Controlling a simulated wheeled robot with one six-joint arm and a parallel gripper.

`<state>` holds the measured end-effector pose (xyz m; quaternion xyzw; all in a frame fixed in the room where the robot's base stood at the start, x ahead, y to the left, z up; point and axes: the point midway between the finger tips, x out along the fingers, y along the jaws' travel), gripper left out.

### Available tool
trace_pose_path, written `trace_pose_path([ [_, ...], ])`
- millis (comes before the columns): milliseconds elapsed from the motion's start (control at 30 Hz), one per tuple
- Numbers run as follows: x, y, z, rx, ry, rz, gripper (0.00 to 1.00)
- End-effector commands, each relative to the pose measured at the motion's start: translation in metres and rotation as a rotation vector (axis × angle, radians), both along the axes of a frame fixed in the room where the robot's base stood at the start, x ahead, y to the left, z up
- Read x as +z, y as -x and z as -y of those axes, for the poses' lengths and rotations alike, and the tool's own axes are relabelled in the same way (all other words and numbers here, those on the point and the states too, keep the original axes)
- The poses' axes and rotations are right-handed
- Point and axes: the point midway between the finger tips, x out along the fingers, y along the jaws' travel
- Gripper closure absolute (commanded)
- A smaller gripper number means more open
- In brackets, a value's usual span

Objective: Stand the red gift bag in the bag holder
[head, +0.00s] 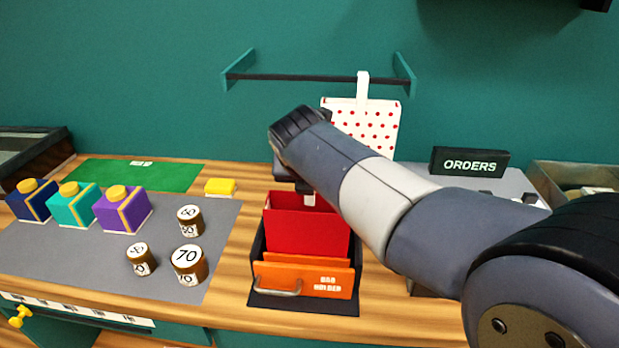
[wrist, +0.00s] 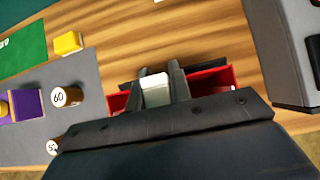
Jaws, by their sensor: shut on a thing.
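The red gift bag (head: 300,228) is upright at the bag holder (head: 328,293), which has a black base and an orange front with a handle. The bag's lower part is hidden behind the orange panels, and I cannot tell whether it touches the holder's floor. My gripper (wrist: 157,87) is shut on the bag's white handle tab (wrist: 155,91), above the bag's top. In the wrist view the red bag (wrist: 213,82) shows on both sides of the fingers. In the head view my arm covers most of the gripper.
Purple, teal and navy boxes (head: 123,211) with yellow tops and several numbered weights (head: 187,261) stand left on the grey mat (head: 75,242). A yellow block (head: 220,187) lies behind. A dotted white bag (head: 373,127) hangs from the rail. An ORDERS sign (head: 469,162) stands right.

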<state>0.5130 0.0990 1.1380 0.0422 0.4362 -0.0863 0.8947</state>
Motion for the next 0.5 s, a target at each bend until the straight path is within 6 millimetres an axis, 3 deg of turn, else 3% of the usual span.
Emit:
trace_pose_path([
  [300,0.0003,0.0000,0.0000,0.000,0.000,0.000,1.00],
  [333,0.0003,0.0000,0.0000,0.000,0.000,0.000,0.78],
  [500,0.0001,0.0000,0.0000,0.000,0.000,0.000,0.64],
])
